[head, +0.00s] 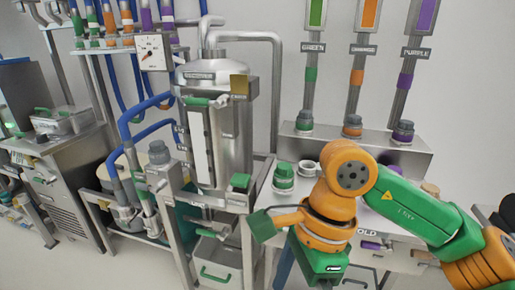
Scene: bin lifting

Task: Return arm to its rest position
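My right arm (420,210), orange and green, comes in from the right edge and is bent at an orange joint. Its wrist hangs down in front of the bench, ending in a green and black block (318,264) near the bottom edge. An orange piece with a flat dark green end (264,225) sticks out to the left of the wrist. I see no clear pair of fingertips, so I cannot tell whether the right gripper is open or shut. My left arm and gripper are not in view.
A steel tank (218,130) on a frame stands centre-left. A grey bin (217,262) with a green handle sits low under it. A bench (262,192) with green and white fittings is behind my wrist. Coloured pipes hang on the wall. Floor is free at lower left.

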